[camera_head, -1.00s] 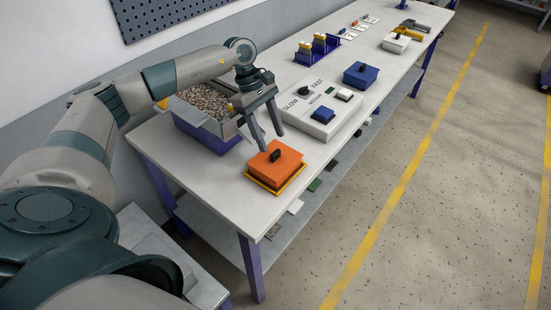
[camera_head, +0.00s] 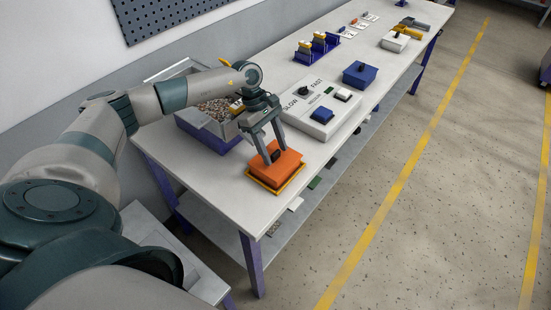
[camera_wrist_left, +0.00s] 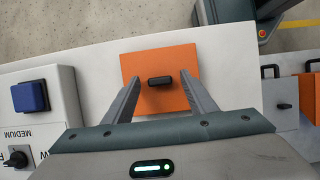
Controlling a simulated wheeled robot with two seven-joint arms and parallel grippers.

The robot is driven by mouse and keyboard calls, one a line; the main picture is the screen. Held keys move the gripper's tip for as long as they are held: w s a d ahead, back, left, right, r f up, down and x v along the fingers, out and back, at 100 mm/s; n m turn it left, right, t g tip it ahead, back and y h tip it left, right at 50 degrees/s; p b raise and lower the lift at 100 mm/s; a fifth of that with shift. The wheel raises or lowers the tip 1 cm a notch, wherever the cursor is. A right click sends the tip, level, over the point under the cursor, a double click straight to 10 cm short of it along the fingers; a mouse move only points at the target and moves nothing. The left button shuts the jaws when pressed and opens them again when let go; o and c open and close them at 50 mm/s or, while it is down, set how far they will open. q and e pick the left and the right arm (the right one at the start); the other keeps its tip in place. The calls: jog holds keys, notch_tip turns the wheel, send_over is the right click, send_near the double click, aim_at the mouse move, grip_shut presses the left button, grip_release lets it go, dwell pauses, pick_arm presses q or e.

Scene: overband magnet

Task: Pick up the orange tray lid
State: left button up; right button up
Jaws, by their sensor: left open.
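The orange tray lid (camera_head: 286,165) is a flat square with a small black handle (camera_head: 275,155) on top. It sits on a yellow-rimmed tray (camera_head: 292,183) near the bench's front edge. My left gripper (camera_head: 276,160) is open above the lid, its two fingers on either side of the handle. In the left wrist view the lid (camera_wrist_left: 150,62) lies beyond the fingertips (camera_wrist_left: 158,78), and the black handle (camera_wrist_left: 161,81) shows between them, with a gap on each side. Whether the fingertips touch the lid I cannot tell. My right gripper is not in view.
A white control box (camera_head: 322,117) with a knob and buttons stands just beyond the lid. A bin of gravel-like bits (camera_head: 215,108) is to the left, behind my arm. A blue lidded box (camera_head: 360,75) stands farther along the bench (camera_head: 225,195).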

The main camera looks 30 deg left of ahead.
aim_at(280, 161)
pick_arm(q)
jog(key=c, duration=1.2)
jog(key=shift+o, duration=0.2)
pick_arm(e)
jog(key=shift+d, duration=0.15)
pick_arm(q)
jog(key=shift+r, duration=0.1)
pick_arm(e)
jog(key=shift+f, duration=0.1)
